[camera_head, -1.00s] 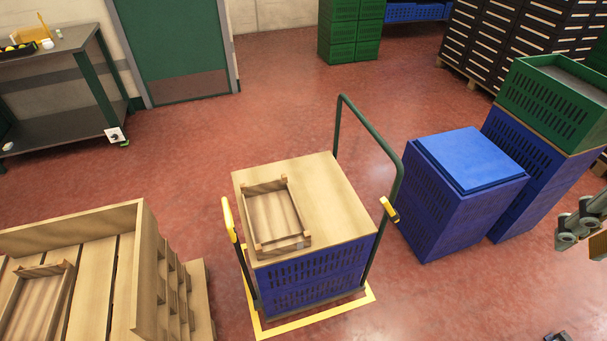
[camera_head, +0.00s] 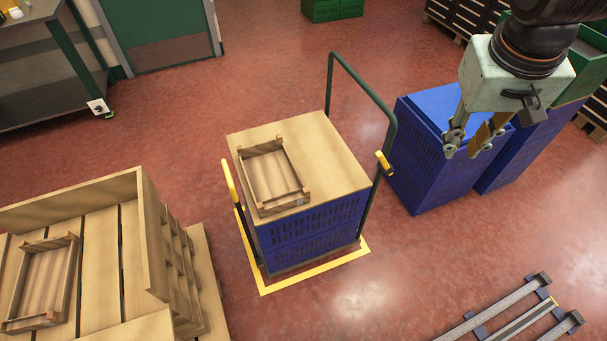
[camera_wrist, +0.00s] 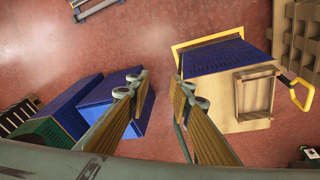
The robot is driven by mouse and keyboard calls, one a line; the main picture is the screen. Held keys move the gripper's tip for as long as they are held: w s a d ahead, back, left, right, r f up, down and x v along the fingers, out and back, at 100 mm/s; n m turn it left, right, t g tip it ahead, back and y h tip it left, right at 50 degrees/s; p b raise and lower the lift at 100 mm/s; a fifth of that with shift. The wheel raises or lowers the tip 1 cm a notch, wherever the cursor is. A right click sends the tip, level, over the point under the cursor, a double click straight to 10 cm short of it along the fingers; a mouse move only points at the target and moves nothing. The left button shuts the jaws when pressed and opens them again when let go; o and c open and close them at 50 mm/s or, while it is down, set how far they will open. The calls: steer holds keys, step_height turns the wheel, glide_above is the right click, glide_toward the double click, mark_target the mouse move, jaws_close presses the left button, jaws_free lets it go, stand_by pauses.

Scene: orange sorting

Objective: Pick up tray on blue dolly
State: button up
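A shallow wooden tray (camera_head: 274,176) lies empty on the board top (camera_head: 325,145) of the blue crate stack on the dolly (camera_head: 312,225), toward the left side of the board. The dolly has a green push bar with yellow grips. The tray also shows in the wrist view (camera_wrist: 256,95), at the right. My gripper (camera_head: 467,148) is raised to the right of the dolly, above the blue lidded crates. Its fingers point down and stand apart with nothing between them. In the wrist view the gripper (camera_wrist: 152,92) shows a wide gap with floor behind it.
A wooden pallet box (camera_head: 140,235) holding another wooden tray (camera_head: 42,283) stands at the lower left. Blue crates (camera_head: 425,165) stand right of the dolly. Floor rails (camera_head: 515,315) lie at the lower right. The dolly's green push bar (camera_head: 360,85) rises between my gripper and the tray.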

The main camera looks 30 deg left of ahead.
steer(key=w+a+f+n+y+p, duration=0.1)
steer(key=w+a+f, duration=0.2)
steer(key=a+f, duration=0.55)
steer(key=w+a+f+n+y, duration=0.1)
steer(key=w+a+f+n, duration=0.3)
steer(key=a, duration=0.8)
steer(key=w+a+f+m+y+p, duration=0.1)
steer(key=w+a+f, duration=0.1)
steer(key=a+f, duration=0.7)
steer(key=s+a+f+n, duration=0.1)
steer(key=s+a+f, duration=0.1)
steer(key=a+f, duration=0.5)
steer(key=a, duration=0.3)
steer(key=shift+s+a+f+y, duration=0.15)
steer(key=shift+a+f+y, duration=0.15)
steer(key=shift+a+y, duration=0.1)
steer(key=shift+f, duration=0.1)
steer(key=b, duration=0.1)
glide_above(294, 167)
steer(key=s+d, duration=0.2)
step_height(294, 167, down, 7)
steer(key=shift+w+r, duration=0.1)
steer(key=shift+r, duration=0.05)
steer(key=shift+w+a+f, duration=0.15)
steer(key=shift+w+f, duration=0.05)
steer(key=shift+f, duration=0.35)
steer(key=shift+b+x, duration=0.8)
steer(key=shift+x, duration=1.8)
steer(key=shift+w+r, duration=0.1)
steer(key=shift+w, duration=0.05)
